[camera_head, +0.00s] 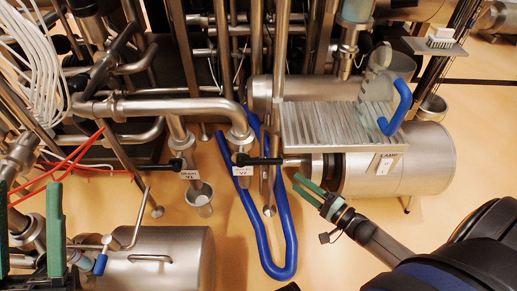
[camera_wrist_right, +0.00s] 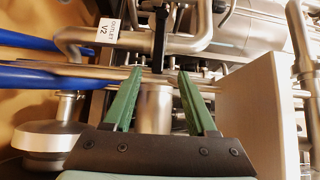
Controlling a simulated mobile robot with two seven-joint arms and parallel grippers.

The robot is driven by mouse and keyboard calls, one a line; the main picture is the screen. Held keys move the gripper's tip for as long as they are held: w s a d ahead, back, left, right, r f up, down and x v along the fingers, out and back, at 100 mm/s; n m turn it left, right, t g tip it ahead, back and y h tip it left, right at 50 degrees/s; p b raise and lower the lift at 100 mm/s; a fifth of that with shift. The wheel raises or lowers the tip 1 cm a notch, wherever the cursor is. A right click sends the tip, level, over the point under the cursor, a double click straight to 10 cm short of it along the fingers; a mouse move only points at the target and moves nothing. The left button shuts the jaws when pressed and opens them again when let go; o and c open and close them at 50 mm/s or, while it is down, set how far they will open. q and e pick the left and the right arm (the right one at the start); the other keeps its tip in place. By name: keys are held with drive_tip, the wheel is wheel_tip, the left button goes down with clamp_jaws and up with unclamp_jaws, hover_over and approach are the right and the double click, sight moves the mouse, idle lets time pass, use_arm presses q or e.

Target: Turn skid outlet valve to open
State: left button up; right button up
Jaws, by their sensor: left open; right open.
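Two outlet valves with black lever handles sit on steel pipes in the head view. The valve labelled V1 (camera_head: 181,165) has its handle pointing left. The valve labelled V2 (camera_head: 243,160) has its handle (camera_head: 268,161) pointing right, across the pipe. My right gripper (camera_head: 302,186) is open, just right of and below the V2 handle's end, apart from it. In the right wrist view, the V2 handle (camera_wrist_right: 160,42) appears beyond and between the open green fingertips (camera_wrist_right: 160,72), beside the V2 label (camera_wrist_right: 108,32). My left gripper (camera_head: 28,215) is open at the left edge, away from both valves.
A blue hose (camera_head: 262,245) loops down below V2. A steel cylinder (camera_head: 425,160) and a ribbed metal plate (camera_head: 335,125) lie right of the valves. A steel tank (camera_head: 170,260) stands at lower left. Red and white cables (camera_head: 30,65) run at the left.

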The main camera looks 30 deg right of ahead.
sight(273, 164)
drive_tip(key=b+x, duration=0.3)
drive_tip(key=x, duration=0.8)
drive_tip(key=shift+d+f+b, duration=0.1)
drive_tip(key=shift+f+b, duration=0.1)
drive_tip(key=shift+b, duration=0.1)
use_arm(q)
drive_tip(key=shift+n, duration=0.4)
drive_tip(key=shift+w+d+f, duration=0.1)
drive_tip(key=shift+f, duration=0.9)
drive_tip(key=shift+w+d+f, duration=0.1)
drive_tip(key=shift+f, duration=0.9)
use_arm(e)
drive_tip(key=shift+x, duration=0.85)
drive_tip(key=shift+r, duration=0.1)
clamp_jaws()
use_arm(q)
drive_tip(key=shift+a, duration=0.1)
